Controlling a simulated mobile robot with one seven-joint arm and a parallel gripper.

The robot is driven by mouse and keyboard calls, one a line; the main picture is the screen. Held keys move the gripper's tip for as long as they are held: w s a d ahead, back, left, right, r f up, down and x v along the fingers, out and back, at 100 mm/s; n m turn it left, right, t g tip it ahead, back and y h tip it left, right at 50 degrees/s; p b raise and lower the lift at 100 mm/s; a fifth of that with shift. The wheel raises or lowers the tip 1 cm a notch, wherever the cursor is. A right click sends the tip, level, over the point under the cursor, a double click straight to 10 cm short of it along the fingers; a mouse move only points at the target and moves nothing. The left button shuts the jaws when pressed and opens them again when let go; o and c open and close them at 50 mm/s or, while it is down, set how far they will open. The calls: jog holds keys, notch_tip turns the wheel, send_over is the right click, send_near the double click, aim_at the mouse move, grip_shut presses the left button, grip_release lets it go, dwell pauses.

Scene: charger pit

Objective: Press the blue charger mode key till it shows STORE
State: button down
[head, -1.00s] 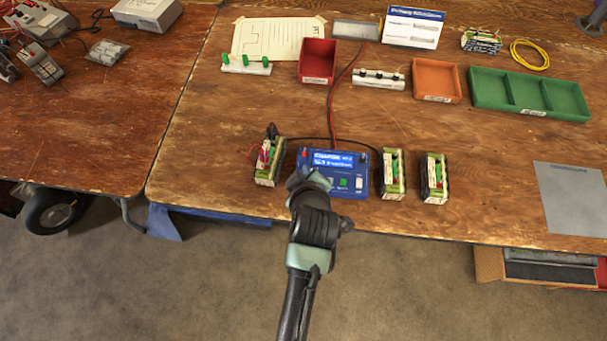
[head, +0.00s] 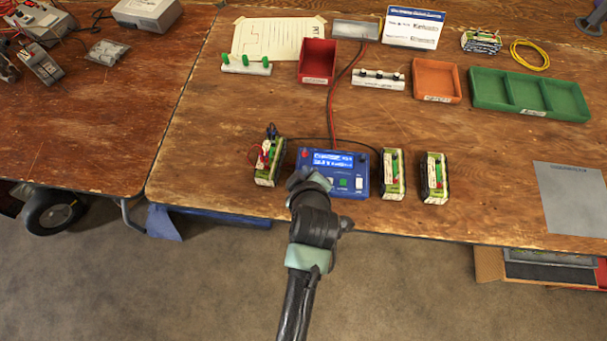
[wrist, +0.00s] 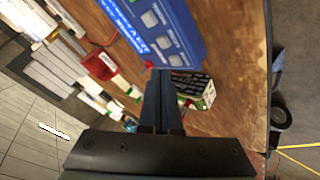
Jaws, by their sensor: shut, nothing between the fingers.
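The blue charger (head: 362,160) lies near the table's front edge in the head view, with a lit display (head: 333,160) whose text is too small to read. A green key (head: 343,182) and a white key (head: 359,183) show on its front. My gripper (head: 300,178) is shut and empty at the charger's left front, hiding that part of the panel, so the blue mode key cannot be made out. In the wrist view the charger (wrist: 178,22) is beyond the shut fingers (wrist: 160,75), with grey keys (wrist: 163,43). Contact cannot be told.
Battery packs stand left (head: 268,163) and right (head: 392,175) of the charger, with another (head: 434,178) further right. Red and black cables run behind it. A red bin (head: 317,62), an orange bin (head: 437,80) and a green tray (head: 530,94) stand at the back.

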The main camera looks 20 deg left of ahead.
jog(key=shift+f, duration=0.15)
dwell(0.3)
jog(key=shift+f, duration=0.3)
jog(key=shift+f+b, duration=0.45)
jog(key=shift+b, duration=0.05)
dwell(0.4)
jog(key=shift+r, duration=0.1)
jog(key=shift+r+p, duration=0.75)
jog(key=shift+p, duration=0.05)
notch_tip(320, 180, up, 5)
jog(key=p, duration=0.4)
jog(key=shift+p, duration=0.4)
dwell(0.5)
